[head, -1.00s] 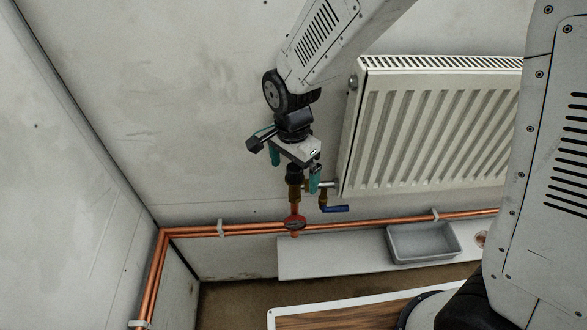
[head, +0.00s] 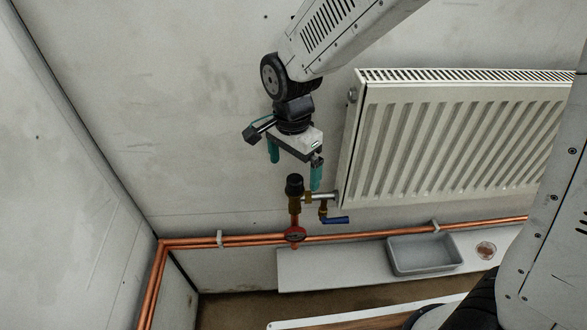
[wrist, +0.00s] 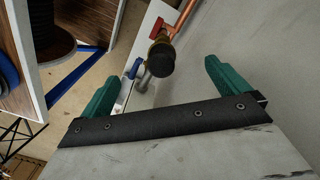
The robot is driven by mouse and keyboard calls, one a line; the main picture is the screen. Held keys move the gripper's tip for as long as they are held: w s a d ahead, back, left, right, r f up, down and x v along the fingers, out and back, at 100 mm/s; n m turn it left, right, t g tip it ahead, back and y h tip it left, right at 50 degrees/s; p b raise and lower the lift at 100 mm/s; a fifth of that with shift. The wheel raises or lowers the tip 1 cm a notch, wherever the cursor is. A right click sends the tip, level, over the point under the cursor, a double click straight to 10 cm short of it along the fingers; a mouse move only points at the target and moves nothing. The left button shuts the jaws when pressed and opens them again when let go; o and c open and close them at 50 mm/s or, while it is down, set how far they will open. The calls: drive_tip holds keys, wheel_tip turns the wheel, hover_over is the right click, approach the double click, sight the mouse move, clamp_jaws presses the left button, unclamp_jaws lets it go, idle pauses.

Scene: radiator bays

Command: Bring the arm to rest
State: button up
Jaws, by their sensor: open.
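My gripper (head: 295,168) hangs from the arm in front of the wall, left of the radiator, with its two green fingers apart and nothing between them. Just below the fingers stands a valve with a black cap (head: 294,185). The cap is clear of both fingers. In the wrist view, my gripper (wrist: 160,88) also shows its fingers wide apart, and the black cap (wrist: 161,60) appears beyond them, between their lines. My arm reaches up and to the right out of the head view.
A white radiator (head: 455,140) is right of my gripper. A grey tray (head: 425,268) and a small round dish (head: 485,250) lie on a white shelf. The wall left is bare.

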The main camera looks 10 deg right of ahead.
drive_tip(key=shift+r, duration=1.35)
